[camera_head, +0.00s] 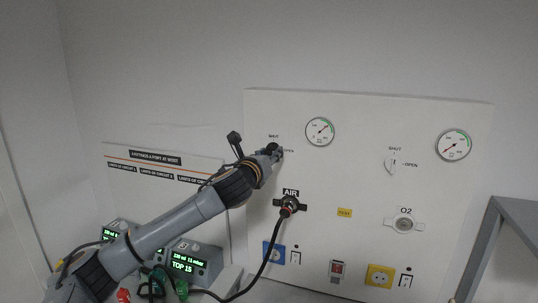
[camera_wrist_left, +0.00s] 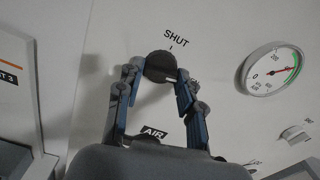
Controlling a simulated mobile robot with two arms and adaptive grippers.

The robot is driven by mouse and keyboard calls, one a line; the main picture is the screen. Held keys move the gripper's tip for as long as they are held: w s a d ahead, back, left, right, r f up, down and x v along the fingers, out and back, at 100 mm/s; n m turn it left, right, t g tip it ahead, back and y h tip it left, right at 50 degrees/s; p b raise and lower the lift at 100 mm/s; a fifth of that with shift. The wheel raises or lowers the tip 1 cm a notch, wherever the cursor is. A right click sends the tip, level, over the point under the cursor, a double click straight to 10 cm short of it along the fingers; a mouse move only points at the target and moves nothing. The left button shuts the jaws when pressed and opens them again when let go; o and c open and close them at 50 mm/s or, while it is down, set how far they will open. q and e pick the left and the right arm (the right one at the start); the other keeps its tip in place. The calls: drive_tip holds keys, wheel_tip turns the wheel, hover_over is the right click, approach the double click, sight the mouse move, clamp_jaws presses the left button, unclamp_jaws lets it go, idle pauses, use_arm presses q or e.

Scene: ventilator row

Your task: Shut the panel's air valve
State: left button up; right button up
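The air valve's dark round knob (camera_wrist_left: 160,65) sits on the white panel in the left wrist view, below the word SHUT. A pale mark shows on its lower right edge, towards the OPEN label, which a finger partly hides. My left gripper (camera_wrist_left: 159,78) has its two fingers apart, one on each side of the knob; firm contact is not clear. In the head view my left gripper (camera_head: 274,151) is at the panel over the AIR valve and hides most of it. My right gripper is not in view.
The panel (camera_head: 350,180) also bears the air gauge (camera_head: 320,131), an O2 valve (camera_head: 393,163) and an O2 gauge (camera_head: 453,145). A black hose (camera_head: 268,255) hangs from the AIR outlet (camera_head: 290,204) below my gripper. Ventilators (camera_head: 190,263) with green screens stand lower left; a grey frame (camera_head: 490,235) is right.

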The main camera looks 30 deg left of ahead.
use_arm(q)
drive_tip(key=shift+c, duration=1.1)
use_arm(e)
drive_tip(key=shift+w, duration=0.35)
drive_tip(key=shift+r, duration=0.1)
use_arm(q)
drive_tip(key=shift+n, duration=0.3)
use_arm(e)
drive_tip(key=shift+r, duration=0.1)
use_arm(q)
drive_tip(key=shift+n+p, duration=0.45)
drive_tip(key=shift+n, duration=0.45)
drive_tip(key=n, duration=0.3)
drive_tip(key=shift+d+n+p, duration=0.1)
drive_tip(key=shift+n+p, duration=0.25)
drive_tip(key=shift+n, duration=0.05)
drive_tip(key=n, duration=0.9)
drive_tip(key=shift+r+n+p, duration=0.15)
drive_tip(key=shift+n+p, duration=0.15)
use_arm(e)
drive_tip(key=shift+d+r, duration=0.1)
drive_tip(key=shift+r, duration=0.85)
